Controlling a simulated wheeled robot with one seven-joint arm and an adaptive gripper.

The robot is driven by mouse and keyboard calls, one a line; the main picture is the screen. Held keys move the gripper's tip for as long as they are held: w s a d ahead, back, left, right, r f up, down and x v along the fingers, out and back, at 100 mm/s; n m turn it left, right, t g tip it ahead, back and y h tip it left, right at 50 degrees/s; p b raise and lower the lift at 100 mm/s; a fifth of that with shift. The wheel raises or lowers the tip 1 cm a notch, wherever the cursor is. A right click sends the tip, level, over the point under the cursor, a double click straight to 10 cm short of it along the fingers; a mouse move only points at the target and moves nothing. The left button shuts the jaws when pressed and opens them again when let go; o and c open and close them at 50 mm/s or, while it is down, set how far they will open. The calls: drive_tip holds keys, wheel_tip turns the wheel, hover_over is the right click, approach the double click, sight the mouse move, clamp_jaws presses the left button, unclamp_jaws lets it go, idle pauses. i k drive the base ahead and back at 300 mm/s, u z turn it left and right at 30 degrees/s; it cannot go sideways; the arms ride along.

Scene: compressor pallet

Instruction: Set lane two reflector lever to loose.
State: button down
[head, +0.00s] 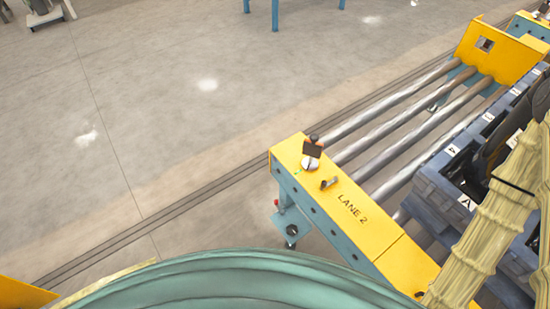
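The yellow end plate (375,232) of a roller conveyor carries the black marking "LANE 2". A reflector (312,149) with a dark square face stands on a whitish base near the plate's far left end. A small dark lever (329,183) sits on the plate between the reflector and the marking. It looks short and lies low, its end pointing up and right in the picture. Its setting cannot be read at this size. A small green mark (298,170) shows beside the reflector's base. My gripper is not in view.
Metal rollers (400,115) run from the plate to another yellow plate (500,50) at upper right. A grey-blue pallet (455,190) with white labels stands on the right. A beige ribbed sleeve crosses the lower right. The floor (190,130) left of the conveyor is open.

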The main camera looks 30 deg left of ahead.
sight(324, 184)
drive_tip(key=u, duration=1.35)
drive_tip(key=k, duration=1.25)
drive_tip(key=z, duration=0.7)
drive_tip(key=i, duration=0.95)
drive_tip(key=u, duration=1.4)
drive_tip(key=k, duration=0.3)
drive_tip(key=z, duration=0.6)
